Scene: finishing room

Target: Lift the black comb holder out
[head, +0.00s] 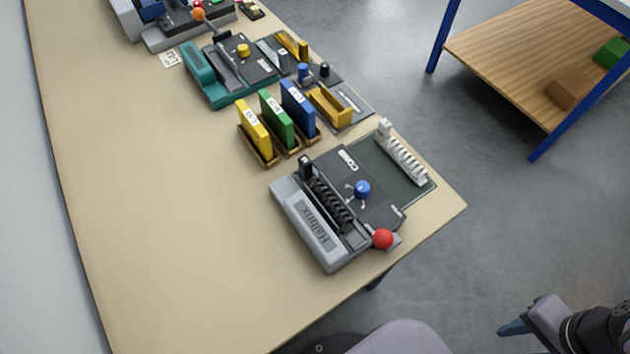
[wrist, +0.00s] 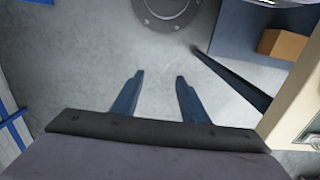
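A grey and black machine (head: 308,228) marked Halbrix stands near the front right corner of the table. A black toothed comb piece (head: 332,204), which looks like the black comb holder, sits in the slot along its middle. The machine has a blue knob (head: 362,188) and a red ball handle (head: 383,239). My gripper (head: 513,329) is at the lower right of the head view, off the table and well apart from the machine. In the wrist view my gripper (wrist: 157,78) has its two blue fingers spread with only floor between them. The comb piece does not show there.
A white comb (head: 402,153) lies on a dark green mat (head: 372,152) behind the machine. Yellow, green and blue binders (head: 277,121) stand to its upper left. A teal machine (head: 205,83) is farther back. The table's left side is clear.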

